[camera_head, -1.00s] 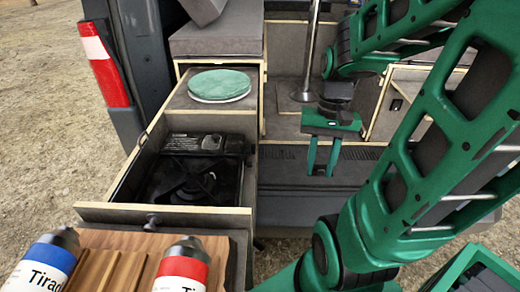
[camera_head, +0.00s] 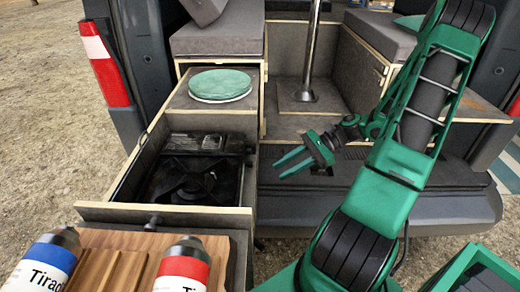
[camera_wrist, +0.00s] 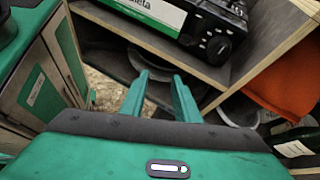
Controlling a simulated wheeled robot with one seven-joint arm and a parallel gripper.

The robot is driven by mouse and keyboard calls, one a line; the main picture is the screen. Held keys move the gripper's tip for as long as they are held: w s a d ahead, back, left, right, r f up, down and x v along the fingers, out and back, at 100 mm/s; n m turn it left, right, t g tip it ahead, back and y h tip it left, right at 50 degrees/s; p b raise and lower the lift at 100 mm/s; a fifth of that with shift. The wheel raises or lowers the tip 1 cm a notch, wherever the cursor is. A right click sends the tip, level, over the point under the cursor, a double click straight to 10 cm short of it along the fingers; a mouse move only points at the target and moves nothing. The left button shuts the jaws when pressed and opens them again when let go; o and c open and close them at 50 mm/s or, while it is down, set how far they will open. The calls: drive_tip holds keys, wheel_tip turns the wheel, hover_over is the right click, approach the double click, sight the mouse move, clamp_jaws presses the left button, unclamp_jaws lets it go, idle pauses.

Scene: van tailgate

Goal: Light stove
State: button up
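The black stove (camera_head: 195,172) sits in the pulled-out drawer at the left of the van's tailgate, its burner facing up. In the wrist view a black unit with a round control knob (camera_wrist: 218,47) and a green-and-white label (camera_wrist: 150,10) shows at the top; it looks like the stove's side. My gripper (camera_head: 279,169) is to the right of the drawer, fingers pointing left toward it. In the wrist view my gripper (camera_wrist: 161,76) has its two fingers apart with nothing between them. The gripper is not touching the stove.
The drawer's front panel (camera_head: 165,216) and wooden side walls surround the stove. A metal post (camera_head: 311,50) rises behind my gripper. An orange item (camera_wrist: 285,85) shows in the wrist view.

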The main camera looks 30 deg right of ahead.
drive_tip(key=w+d+r+m+t+y, duration=0.3)
drive_tip(key=d+m+t, duration=0.2)
drive_tip(key=d+t, duration=0.15)
approach(251, 149)
drive_tip(key=w+d+x, duration=0.1)
drive_tip(key=x, duration=0.5)
drive_tip(key=shift+w+a+f, duration=0.25)
drive_tip(key=shift+w+f, duration=0.05)
drive_tip(key=shift+f, duration=0.2)
clamp_jaws()
